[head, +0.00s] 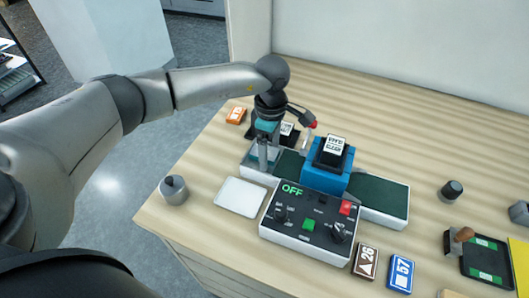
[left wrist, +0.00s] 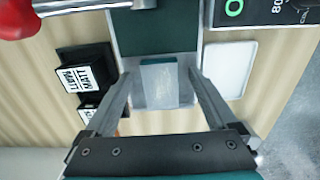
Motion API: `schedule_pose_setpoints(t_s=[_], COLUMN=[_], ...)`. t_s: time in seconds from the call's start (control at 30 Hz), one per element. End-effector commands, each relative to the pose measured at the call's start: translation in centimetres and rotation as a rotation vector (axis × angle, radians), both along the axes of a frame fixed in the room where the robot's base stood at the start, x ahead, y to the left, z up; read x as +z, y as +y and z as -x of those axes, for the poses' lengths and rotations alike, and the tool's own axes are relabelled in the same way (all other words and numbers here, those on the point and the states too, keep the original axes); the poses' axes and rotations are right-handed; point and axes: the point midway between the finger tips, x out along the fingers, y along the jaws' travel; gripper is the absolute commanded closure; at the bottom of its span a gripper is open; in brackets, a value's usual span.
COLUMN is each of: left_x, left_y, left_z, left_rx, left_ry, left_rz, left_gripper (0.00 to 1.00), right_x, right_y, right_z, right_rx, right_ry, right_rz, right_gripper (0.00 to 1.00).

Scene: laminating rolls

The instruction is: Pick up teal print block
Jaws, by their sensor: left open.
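My left gripper (head: 266,163) points down over the left end of the conveyor, with its fingers apart. In the left wrist view the teal print block (left wrist: 160,80), with a pale face and a teal edge, lies between the tips of my open left gripper (left wrist: 160,73). It rests on a grey end plate (left wrist: 150,101) beyond the dark green belt. I cannot tell whether the fingers touch it. In the head view my gripper mostly hides the block. My right gripper is not in view.
A blue press (head: 323,181) stands over the belt (head: 385,198), behind a control panel (head: 292,236) reading OFF. A red-knobbed lever (head: 312,124) and black labelled blocks (left wrist: 82,73) are close to the gripper. A white tray (head: 240,197) lies in front.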

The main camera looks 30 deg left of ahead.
Motion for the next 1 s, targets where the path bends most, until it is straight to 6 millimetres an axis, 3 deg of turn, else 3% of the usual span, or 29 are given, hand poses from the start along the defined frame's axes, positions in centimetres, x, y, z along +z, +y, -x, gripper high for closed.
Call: schedule_pose_setpoints(t_s=[0.13,0.9,1.0], left_x=[0.02,0.07,0.08], left_y=[-0.01,0.01,0.01], left_z=[0.01,0.0,-0.01], left_rx=[0.0,0.0,0.001], left_ry=[0.0,0.0,0.0], left_rz=[0.0,0.0,0.0], left_gripper=[0.11,0.98,0.99], right_x=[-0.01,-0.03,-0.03], right_y=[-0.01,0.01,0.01], right_z=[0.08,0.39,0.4], right_rx=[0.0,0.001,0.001], right_ry=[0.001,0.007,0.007], right_rz=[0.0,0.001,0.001], right_gripper=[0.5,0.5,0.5])
